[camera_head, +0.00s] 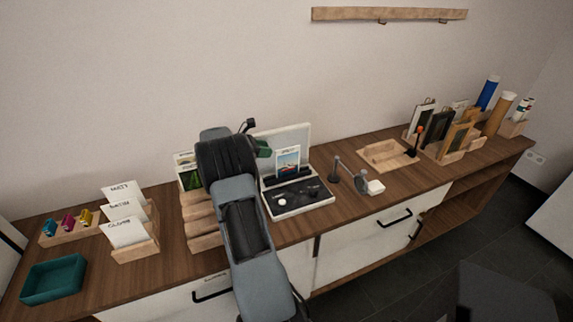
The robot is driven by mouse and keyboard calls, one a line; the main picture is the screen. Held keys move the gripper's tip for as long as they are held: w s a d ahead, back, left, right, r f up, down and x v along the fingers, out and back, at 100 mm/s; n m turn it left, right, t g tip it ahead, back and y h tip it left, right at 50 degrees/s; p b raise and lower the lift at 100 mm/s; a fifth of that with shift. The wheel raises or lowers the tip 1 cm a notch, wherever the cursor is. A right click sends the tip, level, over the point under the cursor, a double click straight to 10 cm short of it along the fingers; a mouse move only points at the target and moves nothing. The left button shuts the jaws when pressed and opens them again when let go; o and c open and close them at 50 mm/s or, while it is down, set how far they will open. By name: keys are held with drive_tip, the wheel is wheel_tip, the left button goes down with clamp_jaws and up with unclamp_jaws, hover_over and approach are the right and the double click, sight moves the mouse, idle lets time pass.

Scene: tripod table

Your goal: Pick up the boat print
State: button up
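A small print (288,160) with a blue picture and a white border stands upright in the open case with the white lid. It may be the boat print, but its picture is too small to be sure. Another print, with a green picture (190,178), stands on the left, partly hidden behind my arm. My gripper (262,148) is mostly hidden by my own dark wrist; only a small dark green part shows, left of the blue print and apart from it. Whether its fingers are open or shut does not show.
The open case (306,206) has a black inside. Wooden stepped racks (204,226) stand beside my arm. White labelled cards (126,232), a teal tray (54,279) and small rolls lie left. A small lamp-like stand (361,183), wooden tray (387,156) and frame rack (457,144) are right.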

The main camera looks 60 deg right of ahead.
sight(283, 152)
drive_tip(key=shift+p+x, duration=0.45)
drive_tip(key=shift+x, duration=3.45)
drive_tip(key=shift+c, duration=0.3)
clamp_jaws()
